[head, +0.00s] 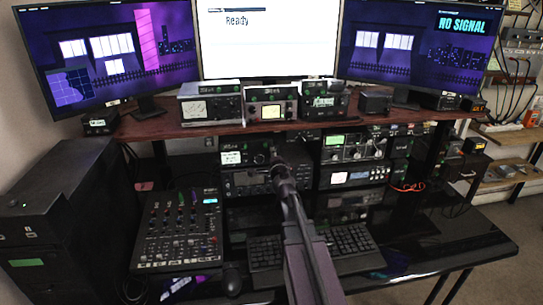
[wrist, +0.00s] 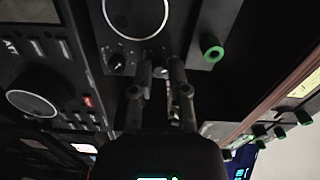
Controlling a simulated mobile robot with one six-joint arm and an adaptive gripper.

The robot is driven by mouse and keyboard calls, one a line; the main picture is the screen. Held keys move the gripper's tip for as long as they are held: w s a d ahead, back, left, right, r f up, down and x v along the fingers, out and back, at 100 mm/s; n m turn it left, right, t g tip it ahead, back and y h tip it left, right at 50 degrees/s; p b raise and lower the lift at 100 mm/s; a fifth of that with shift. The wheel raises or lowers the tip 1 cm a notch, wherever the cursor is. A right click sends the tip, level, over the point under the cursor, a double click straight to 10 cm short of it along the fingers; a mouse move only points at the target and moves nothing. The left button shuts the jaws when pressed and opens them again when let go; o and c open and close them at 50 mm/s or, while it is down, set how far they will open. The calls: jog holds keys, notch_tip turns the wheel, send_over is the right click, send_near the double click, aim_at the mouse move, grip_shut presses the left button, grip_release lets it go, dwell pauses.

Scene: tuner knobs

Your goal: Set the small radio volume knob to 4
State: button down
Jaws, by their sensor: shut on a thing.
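The small radio (head: 234,157), a dark box with a small white display, sits on the desk's middle shelf in the head view. My gripper (head: 276,160) is at the right part of its front and covers that part. In the wrist view my gripper (wrist: 161,66) has its two fingers against the dark front panel, with a narrow gap between them. It is shut on a small dark knob, mostly hidden between the fingertips. I cannot read the pointer or numbers of that knob. Another small knob (wrist: 116,62) with dial marks is just left of the fingers.
A large round white-ringed dial (wrist: 137,17) is just above the fingers, and a green knob (wrist: 213,52) is to their right. More radios (head: 353,147) stand to the right. A mixer (head: 180,228) and a keyboard (head: 310,250) lie on the desk. Monitors (head: 268,40) stand above the shelf.

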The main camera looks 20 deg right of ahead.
jog(key=shift+w, duration=0.15)
jog(key=c, duration=0.6)
grip_release()
jog(key=shift+c, duration=0.2)
jog(key=shift+s, duration=0.2)
jog(key=v, duration=0.7)
jog(key=shift+s, duration=0.4)
jog(key=shift+a, duration=0.1)
